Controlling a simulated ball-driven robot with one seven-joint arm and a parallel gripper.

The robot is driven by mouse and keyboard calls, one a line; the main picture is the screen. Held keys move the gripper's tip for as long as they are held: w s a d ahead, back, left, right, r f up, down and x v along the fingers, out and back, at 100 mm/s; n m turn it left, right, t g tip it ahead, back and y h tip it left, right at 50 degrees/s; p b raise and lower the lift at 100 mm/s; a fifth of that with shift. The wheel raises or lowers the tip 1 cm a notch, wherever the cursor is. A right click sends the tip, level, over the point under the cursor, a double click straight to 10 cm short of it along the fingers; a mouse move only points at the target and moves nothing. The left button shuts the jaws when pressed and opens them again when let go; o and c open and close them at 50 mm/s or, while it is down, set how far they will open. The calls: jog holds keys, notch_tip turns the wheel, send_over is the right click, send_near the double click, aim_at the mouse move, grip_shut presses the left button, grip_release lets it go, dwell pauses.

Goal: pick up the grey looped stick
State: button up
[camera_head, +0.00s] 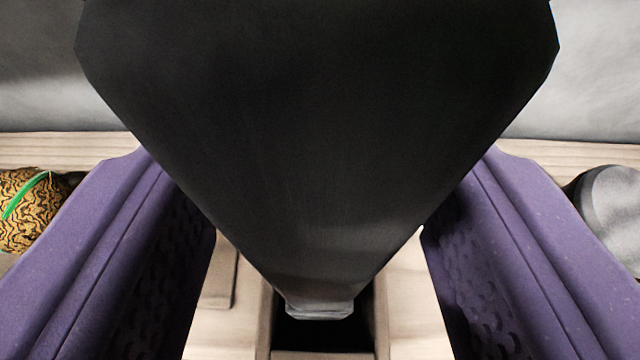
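My gripper (318,255) shows as two purple fingers, one on each side, spread wide apart with pale wood visible between them. A large dark wedge fills the upper middle and narrows to a small blunt lighter tip between the fingers; I cannot tell whether it is part of my gripper. It hides much of what lies beyond. I cannot make out a grey looped stick for certain. A grey rounded thing (612,205) is cut off at the right edge, outside the right finger; no loop shows on it.
A wooden frame (382,325) with a dark opening lies below the wedge's tip. A brown-and-black patterned thing (22,222) with a green strip is at the left edge, outside the left finger. A pale wooden surface (60,150) runs behind, with a grey wall (590,70) beyond.

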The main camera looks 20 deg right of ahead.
jog(key=c, duration=1)
